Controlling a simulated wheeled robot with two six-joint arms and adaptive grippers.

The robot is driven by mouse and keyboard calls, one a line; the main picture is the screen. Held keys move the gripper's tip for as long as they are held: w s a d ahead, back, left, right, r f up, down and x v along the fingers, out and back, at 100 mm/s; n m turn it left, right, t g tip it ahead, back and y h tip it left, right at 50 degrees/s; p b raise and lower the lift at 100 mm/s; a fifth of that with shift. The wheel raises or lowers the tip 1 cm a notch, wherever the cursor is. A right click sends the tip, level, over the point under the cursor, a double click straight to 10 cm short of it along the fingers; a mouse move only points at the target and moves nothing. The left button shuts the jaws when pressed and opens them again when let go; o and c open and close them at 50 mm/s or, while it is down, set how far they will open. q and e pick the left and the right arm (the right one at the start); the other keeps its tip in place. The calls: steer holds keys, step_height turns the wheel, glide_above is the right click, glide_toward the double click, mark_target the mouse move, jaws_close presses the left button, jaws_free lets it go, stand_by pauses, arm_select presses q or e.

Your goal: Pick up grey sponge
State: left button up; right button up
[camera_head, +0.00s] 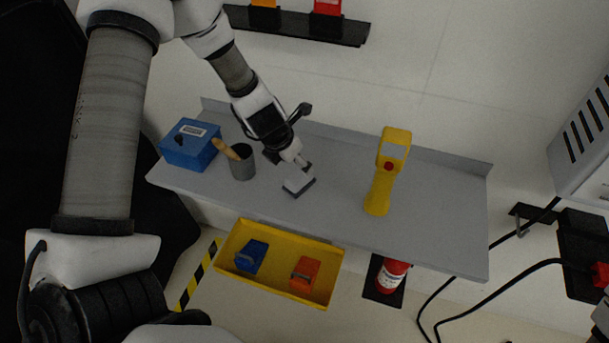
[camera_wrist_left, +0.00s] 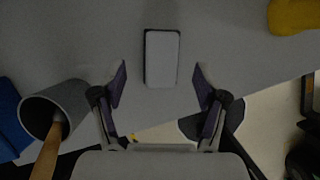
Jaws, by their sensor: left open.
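The grey sponge (camera_head: 298,182) lies on the grey shelf (camera_head: 335,205), left of its middle; it looks like a small block with a pale top and darker sides. My left gripper (camera_head: 294,160) reaches down from the upper left, just over the sponge, and partly covers it in the head view. In the left wrist view the sponge (camera_wrist_left: 161,58) lies upright in the picture, between and ahead of the two spread fingers (camera_wrist_left: 160,82). The fingers are open and hold nothing. My right gripper is not in view.
A grey cup (camera_head: 242,163) with a wooden-handled tool stands left of the sponge, beside a blue box (camera_head: 190,146). A yellow handheld device (camera_head: 386,170) stands to the right. A yellow tray (camera_head: 281,285) with blue and orange items sits below the shelf's front edge.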

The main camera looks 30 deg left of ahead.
mark_target(298, 174)
arm_select(q)
steer(key=shift+s+f+b, duration=0.1)
steer(key=shift+f+b, duration=0.2)
steer(key=shift+f, duration=0.45)
steer(key=x, duration=0.1)
steer(key=b+x, duration=0.1)
steer(key=x, duration=0.1)
steer(key=b+x, duration=0.1)
steer(key=shift+s+f, duration=0.2)
steer(key=shift+f, duration=0.1)
steer(key=shift+w+d+f+b, duration=0.1)
steer(key=shift+w+f+b, duration=0.1)
steer(key=shift+b, duration=0.1)
steer(key=shift+s+r, duration=0.1)
steer(key=shift+r, duration=0.05)
steer(key=shift+s+r, duration=0.1)
steer(key=shift+s, duration=0.05)
steer(key=c, duration=0.5)
jaws_close()
